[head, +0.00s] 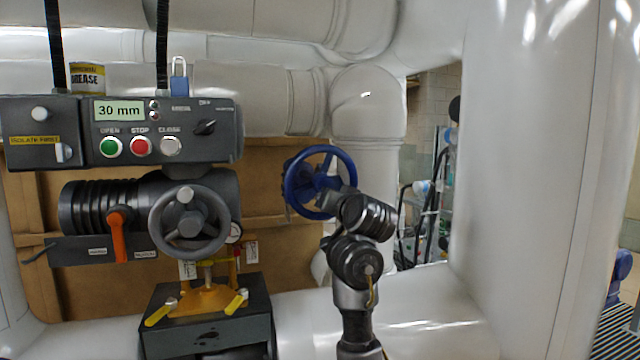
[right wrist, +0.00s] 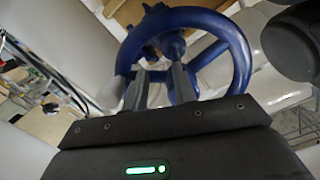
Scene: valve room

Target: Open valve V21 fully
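A grey actuator with a grey handwheel (head: 190,224) and an orange lever (head: 119,234) is at the left in the head view. Its control box (head: 170,130) has a display (head: 119,111) reading 30 mm, and a green OPEN button (head: 110,146), a red STOP button (head: 140,146) and a CLOSE button (head: 170,146). A blue handwheel (head: 291,187) is right of it. No V21 tag is legible. My right gripper (right wrist: 157,72) is at the blue wheel (right wrist: 243,58), fingers apart at its near rim; contact is unclear. In the head view my right arm hides the gripper. My left gripper is out of view.
A yellow "ISOLATE FIRST" label (head: 33,140) is on the box at left. A blue padlock (head: 180,72) and a grease tin (head: 87,78) are above the panel. A thick white pipe (head: 530,180) fills the right side; a narrow gap lies left of it.

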